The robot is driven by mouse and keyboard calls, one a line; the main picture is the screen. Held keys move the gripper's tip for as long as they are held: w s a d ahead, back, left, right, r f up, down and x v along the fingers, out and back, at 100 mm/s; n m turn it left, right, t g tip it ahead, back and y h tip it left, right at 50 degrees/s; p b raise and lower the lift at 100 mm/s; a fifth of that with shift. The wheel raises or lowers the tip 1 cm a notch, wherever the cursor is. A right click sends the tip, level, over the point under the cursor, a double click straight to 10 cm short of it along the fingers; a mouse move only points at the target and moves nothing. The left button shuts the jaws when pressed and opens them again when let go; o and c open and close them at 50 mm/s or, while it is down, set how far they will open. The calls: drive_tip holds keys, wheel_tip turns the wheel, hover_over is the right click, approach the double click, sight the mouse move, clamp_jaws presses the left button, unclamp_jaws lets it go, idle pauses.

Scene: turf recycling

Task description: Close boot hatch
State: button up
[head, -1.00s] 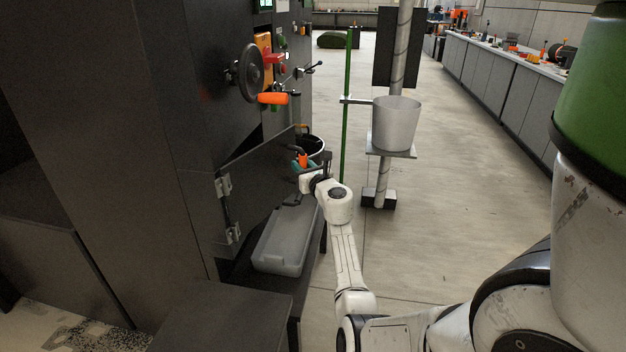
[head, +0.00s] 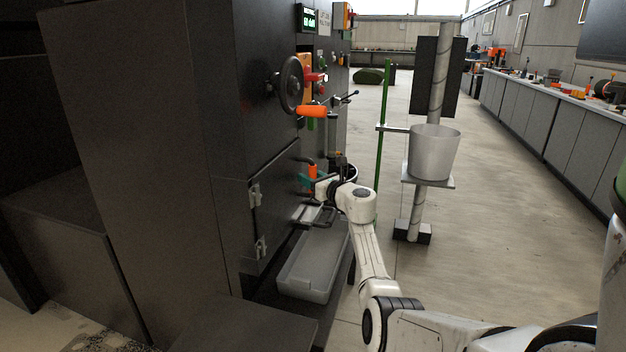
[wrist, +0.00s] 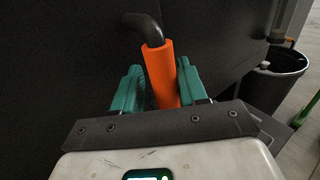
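The boot hatch (head: 276,208) is a dark panel on the side of the black machine, with silver hinges (head: 256,195) along its left edge. It lies nearly flush with the machine face; whether it is fully shut I cannot tell. In the wrist view the orange handle grip (wrist: 160,75) on a bent black bar stands out from the dark panel (wrist: 75,60). My gripper (wrist: 158,90) has its teal fingers on both sides of this grip, close against it. In the head view my gripper (head: 316,184) is at the hatch's far right side.
A grey bin (head: 312,262) sits on a ledge below the hatch. A handwheel (head: 290,85) and an orange lever (head: 311,111) stick out above. A pale bucket (head: 434,152) on a post stands to the right.

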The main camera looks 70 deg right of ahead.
drive_tip(key=shift+o, duration=0.4)
drive_tip(key=shift+s+d, duration=0.1)
drive_tip(key=shift+s, duration=0.1)
drive_tip(key=shift+s, duration=0.25)
drive_tip(key=p+v, duration=0.3)
drive_tip(key=v, duration=0.7)
drive_tip(key=shift+a, duration=0.2)
